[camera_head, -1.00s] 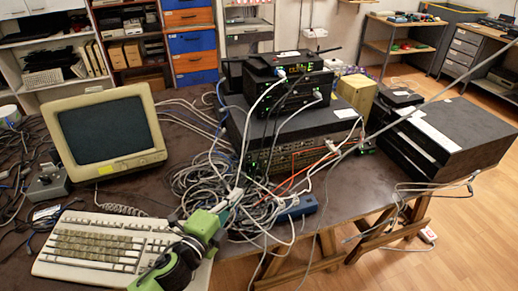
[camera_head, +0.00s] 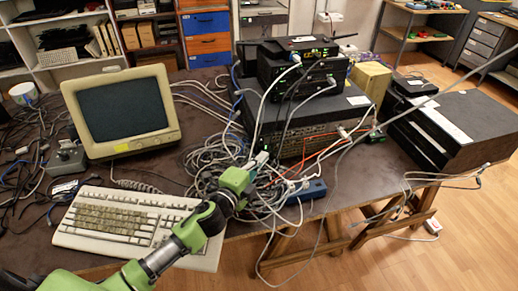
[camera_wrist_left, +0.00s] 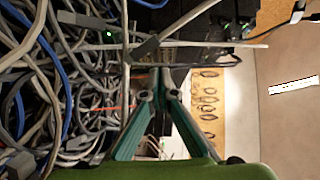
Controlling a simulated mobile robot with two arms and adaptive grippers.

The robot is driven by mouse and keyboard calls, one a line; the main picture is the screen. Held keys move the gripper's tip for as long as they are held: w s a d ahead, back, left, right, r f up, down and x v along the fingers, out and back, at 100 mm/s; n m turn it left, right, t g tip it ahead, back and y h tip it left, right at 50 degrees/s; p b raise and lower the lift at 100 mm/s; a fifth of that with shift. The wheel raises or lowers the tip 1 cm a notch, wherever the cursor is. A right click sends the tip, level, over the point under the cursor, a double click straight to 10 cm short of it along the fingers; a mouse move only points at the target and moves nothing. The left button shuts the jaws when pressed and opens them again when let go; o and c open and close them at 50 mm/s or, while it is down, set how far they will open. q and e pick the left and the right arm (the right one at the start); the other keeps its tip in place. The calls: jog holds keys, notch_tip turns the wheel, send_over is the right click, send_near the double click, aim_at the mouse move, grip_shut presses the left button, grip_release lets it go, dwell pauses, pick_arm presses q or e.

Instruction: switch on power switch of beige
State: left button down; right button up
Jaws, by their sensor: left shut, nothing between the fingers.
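A beige CRT monitor (camera_head: 159,140) with a dark screen stands at the left of the table, a yellow label on its lower bezel. A beige keyboard (camera_head: 205,250) lies in front of it, partly covered by my left arm. A beige box (camera_head: 372,82) stands behind the dark equipment stack. I cannot tell which beige thing is meant, and I can make out no power switch. My left gripper (camera_head: 260,160) is shut and empty, its tips over the cable tangle in front of the stack. In the left wrist view its fingers (camera_wrist_left: 158,80) meet among cables. My right gripper is out of view.
Tangled grey and white cables (camera_head: 205,155) fill the middle of the table. Stacked network devices (camera_head: 310,115) stand behind them, and a blue power strip (camera_head: 306,192) lies near the front edge. Dark boxes (camera_head: 465,130) are at the right. Bare tabletop (camera_head: 360,185) shows right of the strip.

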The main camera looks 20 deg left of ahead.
aim_at(261, 141)
pick_arm(q)
jog(key=shift+w+a+f, duration=0.1)
jog(key=shift+w+a, duration=0.25)
jog(key=shift+w, duration=0.35)
jog(key=shift+w+a+f, duration=0.1)
jog(key=shift+w+a, duration=0.25)
jog(key=shift+w, duration=0.3)
jog(key=shift+w+a+f, duration=0.1)
jog(key=shift+w+a, duration=0.25)
jog(key=shift+w, duration=0.35)
